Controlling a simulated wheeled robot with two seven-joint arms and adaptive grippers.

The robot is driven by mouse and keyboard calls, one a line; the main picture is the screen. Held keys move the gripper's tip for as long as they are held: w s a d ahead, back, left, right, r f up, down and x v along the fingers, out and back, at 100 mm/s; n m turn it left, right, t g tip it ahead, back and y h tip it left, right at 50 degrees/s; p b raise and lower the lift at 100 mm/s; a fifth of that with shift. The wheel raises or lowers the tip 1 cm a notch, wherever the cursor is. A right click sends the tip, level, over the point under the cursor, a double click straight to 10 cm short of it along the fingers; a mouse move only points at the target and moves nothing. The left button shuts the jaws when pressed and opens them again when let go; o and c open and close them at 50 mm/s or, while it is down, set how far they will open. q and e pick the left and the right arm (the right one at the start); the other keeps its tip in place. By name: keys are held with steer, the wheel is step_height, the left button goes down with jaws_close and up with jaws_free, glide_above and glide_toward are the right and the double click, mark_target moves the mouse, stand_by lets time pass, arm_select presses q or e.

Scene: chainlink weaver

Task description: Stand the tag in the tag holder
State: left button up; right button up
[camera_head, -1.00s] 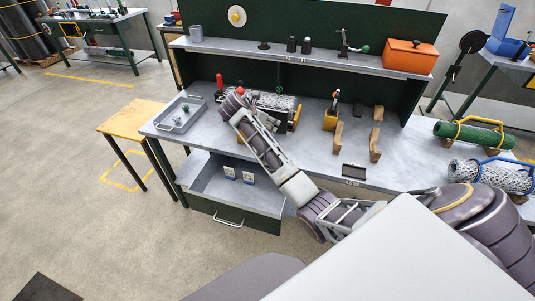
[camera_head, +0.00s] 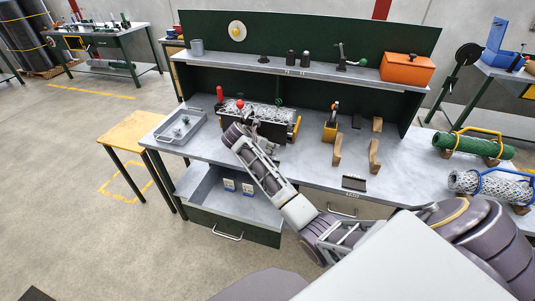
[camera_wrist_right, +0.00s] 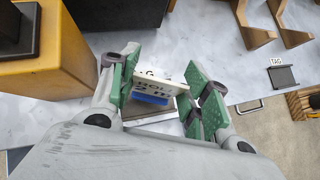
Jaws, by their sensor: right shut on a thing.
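The tag is a small white plate (camera_wrist_right: 155,82) with dark lettering, seen in the right wrist view between the green finger pads of my right gripper (camera_wrist_right: 165,88). The gripper is shut on it. In the head view my right gripper (camera_head: 270,150) is over the bench, left of the tag holder; the tag is too small to make out there. The tag holder (camera_head: 354,183) is a dark slotted block near the bench's front edge, with a TAG label. It also shows at the right of the right wrist view (camera_wrist_right: 284,77), apart from the tag. My left gripper is out of view.
A yellow block with a black-and-red tool (camera_head: 330,131) and wooden cradles (camera_head: 374,157) stand behind the holder. A mesh roll (camera_head: 270,112) lies behind my right gripper. An open drawer (camera_head: 212,208) holds two white-and-blue pieces. The bench around the holder is clear.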

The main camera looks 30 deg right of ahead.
steer(key=shift+f, duration=1.85)
steer(key=o, duration=0.8)
steer(key=shift+f, duration=0.1)
steer(key=shift+o, duration=0.2)
steer(key=shift+s+a+r, duration=0.1)
steer(key=shift+a+r, duration=0.1)
steer(key=shift+r, duration=0.15)
steer(key=v, duration=1.1)
steer(key=shift+a+r, duration=0.15)
steer(key=shift+r, duration=0.05)
